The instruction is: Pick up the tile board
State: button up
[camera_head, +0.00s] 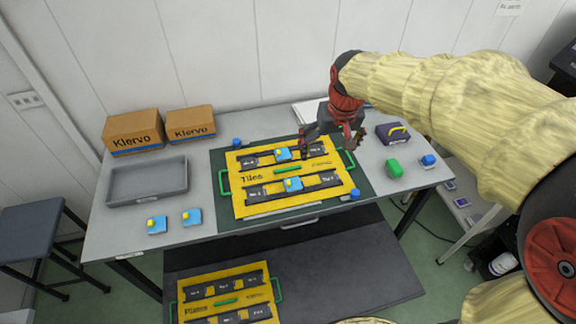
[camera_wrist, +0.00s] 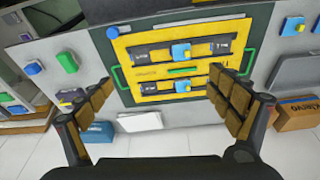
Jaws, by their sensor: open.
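The yellow tile board (camera_head: 265,196) lies flat on a dark green mat (camera_head: 222,163) on the table, marked "Tiles". It has two dark slotted strips, a green bar in the middle and a green handle at each short side. A blue piece with a yellow top sits on each strip. My gripper (camera_head: 335,143) is open and empty above the board's back right part, near the right handle (camera_head: 349,159). In the wrist view the board (camera_wrist: 150,72) shows beyond my open fingers (camera_wrist: 168,92), with a green handle (camera_wrist: 247,61) near the right finger. I see no contact.
Two Klervo boxes (camera_head: 133,131) and a grey tray (camera_head: 148,183) stand at the left. Two blue pieces (camera_head: 157,225) lie at the front left. A green block (camera_head: 394,168) and a purple box (camera_head: 392,134) are at the right. A second yellow board (camera_head: 200,281) lies on the lower shelf.

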jog(key=shift+o, duration=0.7)
jog(key=w+a+f+p, duration=0.2)
jog(key=w+p, duration=0.1)
jog(key=w, duration=0.3)
jog(key=shift+w+a+f+g, duration=0.2)
jog(key=shift+w+a+g, duration=0.1)
jog(key=shift+w+g, duration=0.1)
jog(key=n+g+p, duration=0.1)
jog(key=g+p, duration=0.1)
jog(key=p, duration=0.6)
send_over(287, 168)
jog(key=f, duration=1.8)
jog(key=shift+s, duration=0.2)
jog(key=shift+w+d+f, duration=0.1)
jog(key=shift+w+f, duration=0.05)
jog(key=shift+f, duration=3.65)
jog(key=c, duration=0.3)
jog(key=c, duration=0.9)
